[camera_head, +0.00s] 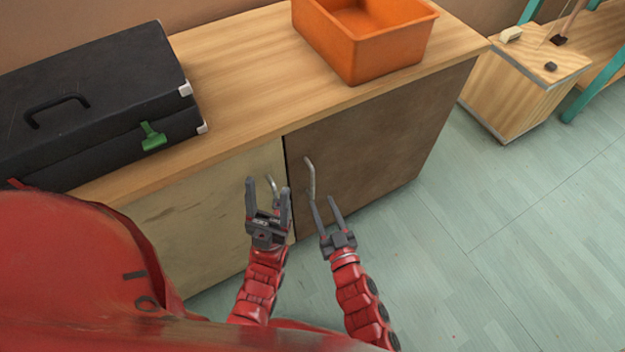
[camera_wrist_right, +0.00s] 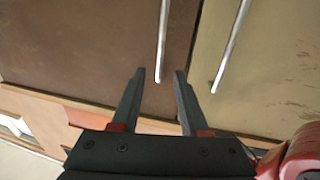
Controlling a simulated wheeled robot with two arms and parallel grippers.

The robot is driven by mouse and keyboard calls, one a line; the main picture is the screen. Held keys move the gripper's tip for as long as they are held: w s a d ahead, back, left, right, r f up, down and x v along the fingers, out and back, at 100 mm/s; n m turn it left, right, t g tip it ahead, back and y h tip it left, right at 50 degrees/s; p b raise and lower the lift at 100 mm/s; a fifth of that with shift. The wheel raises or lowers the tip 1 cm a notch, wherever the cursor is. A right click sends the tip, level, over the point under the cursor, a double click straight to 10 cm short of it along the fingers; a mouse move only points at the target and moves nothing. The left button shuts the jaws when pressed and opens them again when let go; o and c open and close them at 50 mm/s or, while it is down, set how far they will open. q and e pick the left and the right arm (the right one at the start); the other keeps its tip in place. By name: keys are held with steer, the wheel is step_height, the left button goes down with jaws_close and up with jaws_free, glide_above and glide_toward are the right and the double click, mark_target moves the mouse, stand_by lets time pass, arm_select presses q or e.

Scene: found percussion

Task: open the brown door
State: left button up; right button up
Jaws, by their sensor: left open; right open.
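The brown door (camera_head: 385,135) is the right-hand door of a low wooden cabinet and looks closed. Its metal bar handle (camera_head: 310,180) is upright near the door's left edge. My right gripper (camera_head: 325,200) is open and empty, its fingertips close to the handle's lower end. In the right wrist view the brown door (camera_wrist_right: 90,45) fills the upper left, and its handle (camera_wrist_right: 162,40) ends just beyond the gap between the open fingers (camera_wrist_right: 160,72). My left gripper (camera_head: 268,187) is open in front of the pale door's handle (camera_head: 272,183), partly covering it; contact cannot be told.
The pale door (camera_head: 205,215) beside the brown one looks closed. On the cabinet top (camera_head: 245,75) are a black case (camera_head: 90,100) and an orange bin (camera_head: 375,50). A wooden box (camera_head: 515,85) stands at the right. The floor (camera_head: 480,220) right of the cabinet is clear.

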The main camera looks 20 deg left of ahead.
mark_target(313, 181)
steer(key=b+x, duration=0.1)
steer(key=x, duration=0.8)
jaws_close()
stand_by(1.2)
